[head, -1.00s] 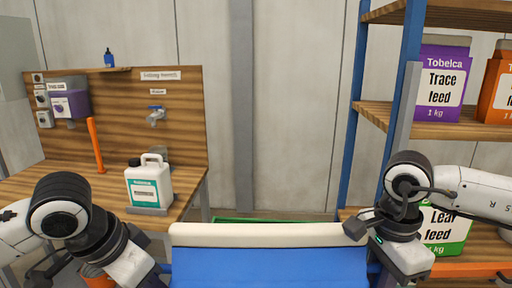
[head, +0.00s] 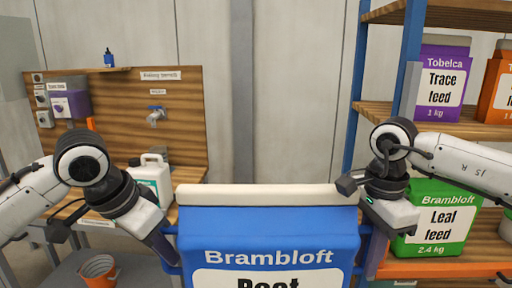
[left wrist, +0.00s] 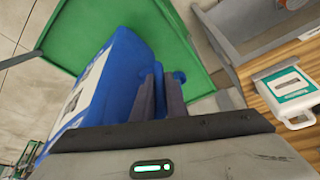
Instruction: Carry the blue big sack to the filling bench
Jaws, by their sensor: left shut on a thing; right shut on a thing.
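The blue big sack (head: 270,225) with a cream top edge and "Brambloft" lettering hangs upright between my two grippers in the head view; its lower part is cut off by the frame. My left gripper (head: 168,255) is shut on its left side, and my right gripper (head: 368,250) is shut on its right side. In the left wrist view the left fingers (left wrist: 160,98) close at the side of the blue sack (left wrist: 115,80). The wooden filling bench (head: 190,120) with its back board stands at the left, partly hidden by my left arm.
A white jug (head: 152,175) stands on the bench. An orange pot (head: 98,270) sits on a grey surface at lower left. Shelving at right holds a purple sack (head: 440,85), an orange sack (head: 500,90) and a green sack (head: 437,220). A green tray (left wrist: 195,50) lies below the sack.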

